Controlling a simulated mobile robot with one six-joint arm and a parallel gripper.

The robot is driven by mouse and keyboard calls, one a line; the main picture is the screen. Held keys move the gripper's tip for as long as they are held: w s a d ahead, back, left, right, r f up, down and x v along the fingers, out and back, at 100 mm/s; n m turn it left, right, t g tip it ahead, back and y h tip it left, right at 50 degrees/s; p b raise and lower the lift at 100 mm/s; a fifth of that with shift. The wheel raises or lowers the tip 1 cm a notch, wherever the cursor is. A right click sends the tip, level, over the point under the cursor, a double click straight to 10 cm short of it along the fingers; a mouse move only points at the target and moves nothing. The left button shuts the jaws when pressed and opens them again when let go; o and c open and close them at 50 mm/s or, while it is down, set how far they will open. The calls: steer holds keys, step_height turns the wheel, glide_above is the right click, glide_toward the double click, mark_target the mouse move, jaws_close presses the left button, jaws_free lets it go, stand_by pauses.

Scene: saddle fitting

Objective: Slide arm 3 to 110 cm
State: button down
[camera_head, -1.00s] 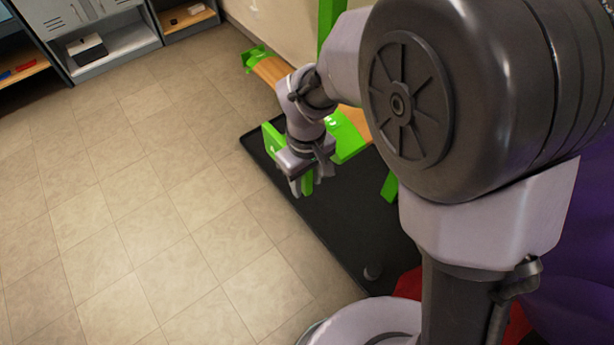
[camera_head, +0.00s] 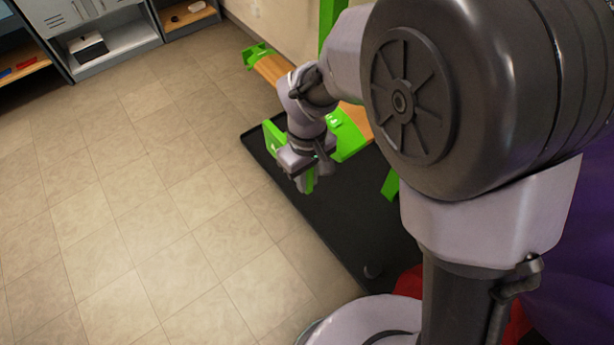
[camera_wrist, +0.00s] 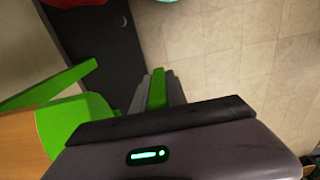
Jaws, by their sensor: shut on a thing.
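A green rack with wooden beams stands against the wall in the head view, partly hidden by my arm. A green arm (camera_head: 309,180) of it points toward the camera, and my gripper (camera_head: 308,182) is shut on its end. In the wrist view the green arm (camera_wrist: 157,88) shows as a narrow bar between the fingers of my gripper (camera_wrist: 157,92). A wooden beam (camera_head: 272,68) with a green end bracket (camera_head: 257,54) runs behind my wrist. Any scale or number on the rack is not readable.
A black mat (camera_head: 345,222) with a raised edge lies under the rack. Grey lockers and shelves (camera_head: 95,25) stand at the back left. The tiled floor (camera_head: 130,220) on the left is clear. Something red (camera_head: 408,283) and purple is at the lower right.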

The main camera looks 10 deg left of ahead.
steer(key=shift+r, duration=0.1)
stand_by(0.7)
step_height(320, 180, up, 10)
steer(key=p, duration=0.8)
steer(key=shift+r+p, duration=0.1)
steer(key=shift+p, duration=0.25)
steer(key=shift+f, duration=0.2)
steer(key=c, duration=1.3)
jaws_free()
step_height(320, 180, up, 17)
steer(key=p, duration=0.5)
steer(key=shift+r+p, duration=0.2)
steer(key=shift+p, duration=0.15)
